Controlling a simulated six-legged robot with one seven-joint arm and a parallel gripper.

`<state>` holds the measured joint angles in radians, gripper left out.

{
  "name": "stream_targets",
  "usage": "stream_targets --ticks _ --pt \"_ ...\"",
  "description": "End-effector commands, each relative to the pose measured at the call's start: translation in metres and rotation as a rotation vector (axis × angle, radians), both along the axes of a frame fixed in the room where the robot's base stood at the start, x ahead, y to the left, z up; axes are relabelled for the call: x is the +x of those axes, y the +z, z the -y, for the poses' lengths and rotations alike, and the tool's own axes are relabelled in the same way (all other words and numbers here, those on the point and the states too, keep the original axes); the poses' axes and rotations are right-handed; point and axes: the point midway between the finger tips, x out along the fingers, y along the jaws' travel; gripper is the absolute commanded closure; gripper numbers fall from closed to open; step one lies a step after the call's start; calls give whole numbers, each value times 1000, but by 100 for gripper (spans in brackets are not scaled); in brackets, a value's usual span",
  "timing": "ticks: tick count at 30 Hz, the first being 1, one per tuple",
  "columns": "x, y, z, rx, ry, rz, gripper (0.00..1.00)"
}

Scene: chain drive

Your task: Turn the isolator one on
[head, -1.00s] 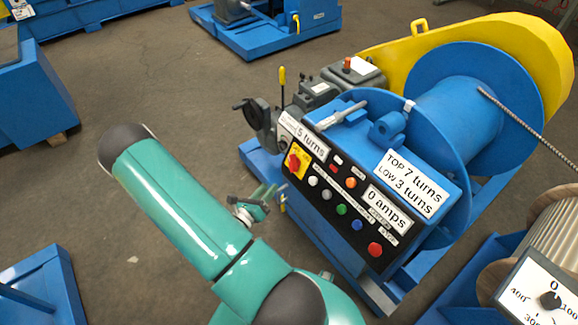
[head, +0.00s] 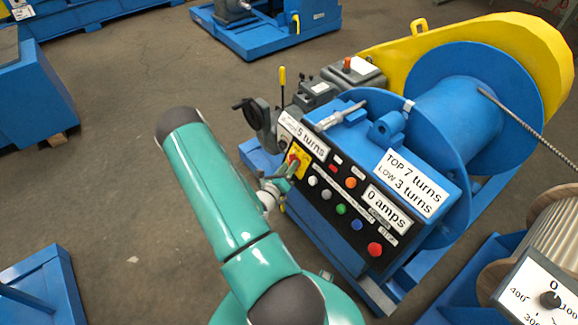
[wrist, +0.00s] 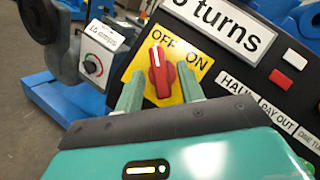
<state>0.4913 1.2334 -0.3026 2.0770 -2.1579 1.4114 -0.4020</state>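The isolator is a red rotary knob (wrist: 161,72) on a yellow plate (wrist: 140,62) marked OFF and ON, at the left end of the black control panel. In the wrist view its white pointer line is near upright, tilted slightly left toward OFF. In the head view the yellow plate (head: 301,157) shows, with the knob partly hidden by my gripper. My gripper (wrist: 160,88) is open, its two green fingers on either side of the knob's lower part. I cannot tell whether they touch it. My gripper (head: 284,171) also shows in the head view, right at the panel.
Several coloured buttons, including a red one (head: 375,249), lie right of the isolator. A "5 turns" display (wrist: 222,27) sits just above it. A small dial marked amps (wrist: 92,67) is on the left. A blue winch drum (head: 455,95) stands behind the panel.

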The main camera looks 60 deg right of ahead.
Motion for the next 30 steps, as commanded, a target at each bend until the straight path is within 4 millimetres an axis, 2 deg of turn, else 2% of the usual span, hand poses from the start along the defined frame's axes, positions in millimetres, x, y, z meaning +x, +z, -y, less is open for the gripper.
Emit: stream_targets --ticks 4,12,18,30 --pt "-1 0 10 0 0 -1 62" --pt "0 0 10 1 1 -1 64" --pt "0 0 10 1 1 -1 100" --pt "1 0 10 -19 -18 37 100"
